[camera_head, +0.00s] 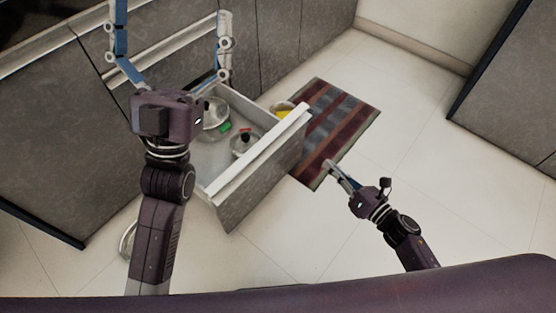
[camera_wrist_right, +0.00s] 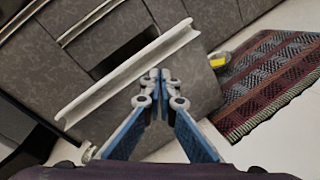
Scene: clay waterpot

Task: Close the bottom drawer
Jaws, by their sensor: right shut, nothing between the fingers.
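The bottom drawer (camera_head: 262,179) stands pulled out from the grey cabinet in the head view, with a pale handle rail along its top front edge. Its grey front (camera_wrist_right: 140,98) fills the middle of the right wrist view. My right gripper (camera_head: 329,166) is shut and empty, in front of the drawer's right part. In the wrist view its fingertips (camera_wrist_right: 158,76) overlap the front just below the rail; I cannot tell if they touch. My left gripper (camera_head: 170,20) is open, its blue fingers spread wide above the cabinet side of the drawer.
A lidded glass pot (camera_head: 213,117), a smaller pot (camera_head: 243,146) and small items lie inside the drawer. A striped rug (camera_head: 345,115) lies right of it, with a yellow object (camera_head: 283,107) beside the rug. A metal ring-like object (camera_head: 127,241) is partly hidden behind my left arm. Floor at right is clear.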

